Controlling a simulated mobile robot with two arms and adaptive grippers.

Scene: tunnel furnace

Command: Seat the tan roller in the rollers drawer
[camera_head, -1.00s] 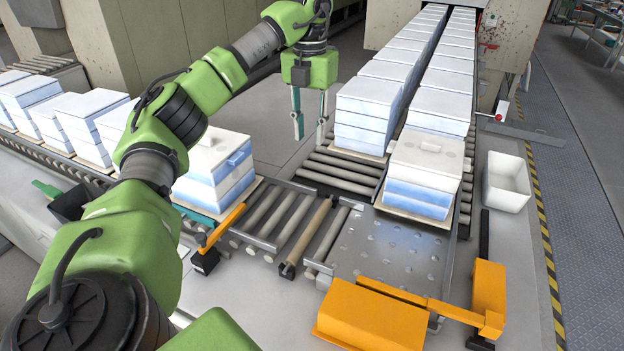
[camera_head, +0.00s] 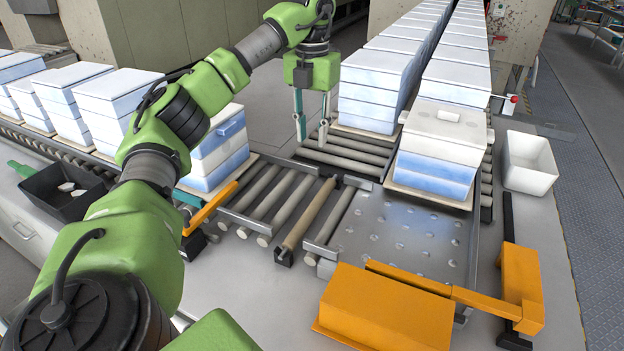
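The tan roller (camera_head: 308,216) lies among paler grey rollers in the short conveyor section, left of the perforated metal plate (camera_head: 400,235). Its near end is at a small black support (camera_head: 284,256); whether it is fully seated there I cannot tell. My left gripper (camera_head: 312,128) points down with its fingers apart and empty, beyond the roller's far end and apart from it. My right gripper is not in view.
Stacked blue-white boxes (camera_head: 437,150) stand right of the gripper, with more (camera_head: 215,155) to the left. Orange housings (camera_head: 385,308) stand at the front. A white bin (camera_head: 528,165) is at right. A black bin (camera_head: 65,192) holds white pieces.

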